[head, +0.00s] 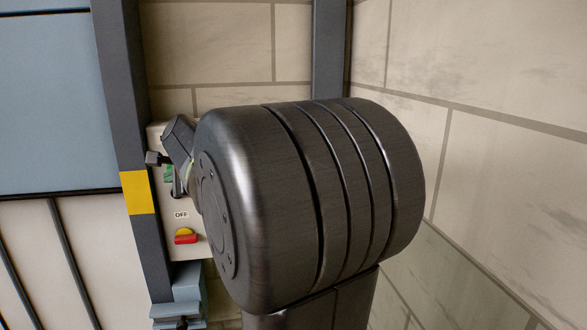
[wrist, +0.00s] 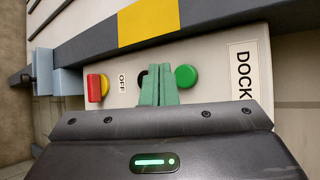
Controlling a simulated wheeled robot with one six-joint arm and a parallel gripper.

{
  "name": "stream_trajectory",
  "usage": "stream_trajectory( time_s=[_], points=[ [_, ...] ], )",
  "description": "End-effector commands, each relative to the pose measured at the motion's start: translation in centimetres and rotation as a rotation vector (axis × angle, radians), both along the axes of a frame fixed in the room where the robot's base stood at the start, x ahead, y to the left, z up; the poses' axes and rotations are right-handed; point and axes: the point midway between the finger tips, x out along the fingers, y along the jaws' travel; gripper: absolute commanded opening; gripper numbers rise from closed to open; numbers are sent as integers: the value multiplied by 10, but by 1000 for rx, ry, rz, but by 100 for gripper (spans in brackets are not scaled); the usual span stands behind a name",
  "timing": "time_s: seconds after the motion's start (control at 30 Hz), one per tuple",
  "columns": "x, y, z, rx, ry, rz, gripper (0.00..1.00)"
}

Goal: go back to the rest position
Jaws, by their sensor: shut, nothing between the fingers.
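My gripper (wrist: 159,85) is shut and empty, its green fingers together in the wrist view. They stand in front of a pale control panel (wrist: 222,70) and hide part of a dark round part there. A green button (wrist: 186,76) shows just right of the fingertips. A red and yellow button (wrist: 97,87) is at the left, beside an OFF label. I cannot tell whether the fingertips touch the panel. In the head view my large dark arm joint covers much of the panel (head: 184,247), and the red and yellow button (head: 186,236) shows below the OFF label.
A dark grey post (head: 122,100) with a yellow band stands left of the panel in the head view. A light blue bracket (head: 180,296) sits below the panel. A block wall (head: 480,150) fills the right side. The panel bears a DOCK label in the wrist view.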

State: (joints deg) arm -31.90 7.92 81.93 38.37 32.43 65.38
Motion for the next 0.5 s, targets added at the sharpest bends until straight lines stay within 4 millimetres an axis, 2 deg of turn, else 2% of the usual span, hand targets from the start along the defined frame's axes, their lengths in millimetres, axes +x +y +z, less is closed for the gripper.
stream_trajectory(
  time_s=[0.3,0.5],
  points=[
    [-48,-11,3,-1,-1,3,0],
    [-59,-14,0,-1,-1,0,0]
  ],
)
